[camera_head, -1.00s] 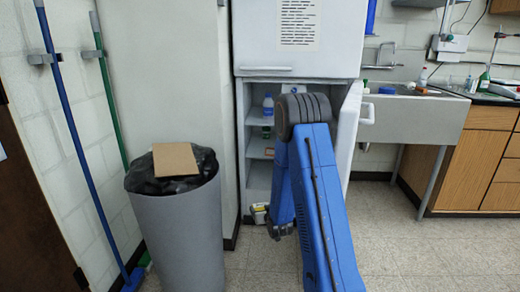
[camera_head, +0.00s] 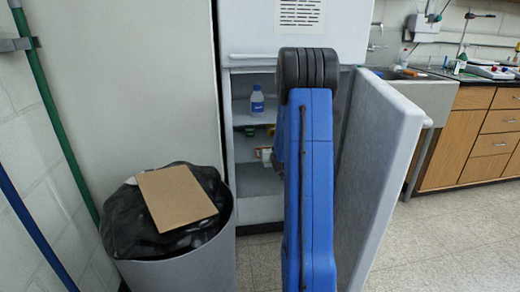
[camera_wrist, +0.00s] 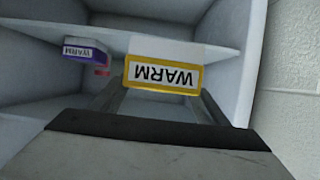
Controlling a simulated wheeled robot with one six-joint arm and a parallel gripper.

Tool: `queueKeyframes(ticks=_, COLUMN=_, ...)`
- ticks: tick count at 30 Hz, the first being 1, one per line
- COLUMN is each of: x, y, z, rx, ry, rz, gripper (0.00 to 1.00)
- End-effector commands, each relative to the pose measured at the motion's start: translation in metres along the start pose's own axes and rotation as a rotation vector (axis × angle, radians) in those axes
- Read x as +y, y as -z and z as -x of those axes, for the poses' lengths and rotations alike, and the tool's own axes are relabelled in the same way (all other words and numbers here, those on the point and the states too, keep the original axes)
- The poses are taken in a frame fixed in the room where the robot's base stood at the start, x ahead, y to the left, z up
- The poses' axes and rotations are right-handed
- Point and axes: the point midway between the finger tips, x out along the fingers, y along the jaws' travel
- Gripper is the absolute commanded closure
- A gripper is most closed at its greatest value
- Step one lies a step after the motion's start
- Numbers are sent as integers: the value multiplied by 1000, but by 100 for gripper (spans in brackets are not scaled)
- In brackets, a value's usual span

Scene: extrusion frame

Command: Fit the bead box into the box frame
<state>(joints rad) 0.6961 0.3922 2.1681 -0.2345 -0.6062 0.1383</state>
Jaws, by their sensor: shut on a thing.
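My gripper (camera_wrist: 160,92) is shut on a white box with a yellow-edged label, taken here as the bead box (camera_wrist: 163,75). Its label reads WARM, upside down in the wrist view. The held box is in front of the open cabinet's shelves. In the head view a small part of the box (camera_head: 265,155) shows left of my blue arm, which hides the gripper. A second box (camera_wrist: 84,49), white and purple and also marked WARM, is inside at upper left of the wrist view. A small red piece (camera_wrist: 102,71) is beside it. I cannot make out which thing is the box frame.
The open white cabinet (camera_head: 227,150) holds a water bottle (camera_head: 257,101) on a shelf. Its open door (camera_head: 385,170) stands close to the right of my arm. A grey bin (camera_head: 205,265) with a cardboard sheet (camera_head: 176,197) is at left. Floor is clear at right.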

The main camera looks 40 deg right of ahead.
Motion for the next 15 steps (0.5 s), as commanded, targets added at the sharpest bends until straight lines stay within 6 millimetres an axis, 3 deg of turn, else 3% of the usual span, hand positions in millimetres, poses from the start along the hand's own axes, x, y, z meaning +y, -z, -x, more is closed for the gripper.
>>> queueKeyframes(ticks=15, x=-2, y=43, z=-105, rx=1, ry=2, rz=1, gripper=64)
